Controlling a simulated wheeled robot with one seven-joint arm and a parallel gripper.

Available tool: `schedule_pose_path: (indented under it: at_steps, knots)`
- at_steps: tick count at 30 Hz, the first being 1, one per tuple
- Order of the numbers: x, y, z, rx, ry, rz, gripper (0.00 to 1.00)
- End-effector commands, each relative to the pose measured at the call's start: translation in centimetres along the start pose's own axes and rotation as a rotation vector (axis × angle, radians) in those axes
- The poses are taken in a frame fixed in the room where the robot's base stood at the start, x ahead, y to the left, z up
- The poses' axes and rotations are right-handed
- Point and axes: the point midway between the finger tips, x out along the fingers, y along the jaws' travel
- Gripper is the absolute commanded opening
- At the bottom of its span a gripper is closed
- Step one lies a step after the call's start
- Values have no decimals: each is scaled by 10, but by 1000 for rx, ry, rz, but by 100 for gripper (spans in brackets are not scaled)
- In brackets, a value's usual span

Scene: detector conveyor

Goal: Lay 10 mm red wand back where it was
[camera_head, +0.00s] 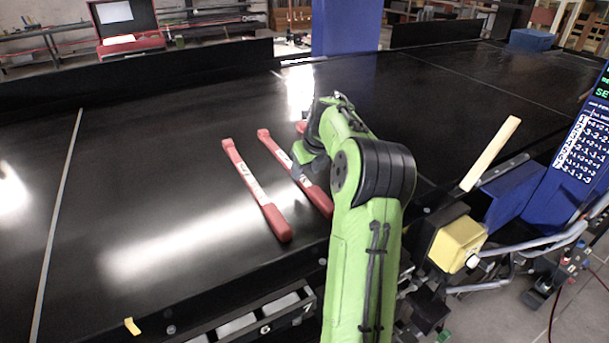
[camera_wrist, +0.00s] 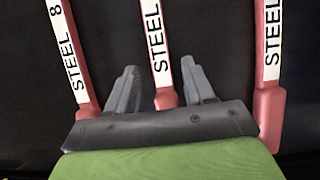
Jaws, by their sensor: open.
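Three red wands with white STEEL labels lie side by side on the black belt (camera_head: 150,180). The left wand (camera_head: 275,215) reads STEEL 8 in the wrist view (camera_wrist: 65,50). The middle wand (camera_head: 273,144) lies between my fingers in the wrist view (camera_wrist: 155,45); its size number is out of view. The right wand (camera_head: 301,127) is mostly hidden behind my arm in the head view and shows at the right of the wrist view (camera_wrist: 270,105). My gripper (camera_wrist: 159,68) is open, with a visible gap on each side of the middle wand.
A blue panel with a lettered screen (camera_head: 585,150), a pale bar (camera_head: 490,153) and a yellow box (camera_head: 457,244) stand along the near right edge. A blue pillar (camera_head: 345,27) is behind the belt. The belt left of the wands is clear.

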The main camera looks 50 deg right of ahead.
Motion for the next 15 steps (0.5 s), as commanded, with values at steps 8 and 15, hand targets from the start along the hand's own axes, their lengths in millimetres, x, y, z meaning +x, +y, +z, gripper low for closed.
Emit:
schedule_pose_path:
  at_steps: [8,15]
  knots:
    - [-71,-1,0,2,-2,-2,53]
    - [-88,0,-1,1,1,1,53]
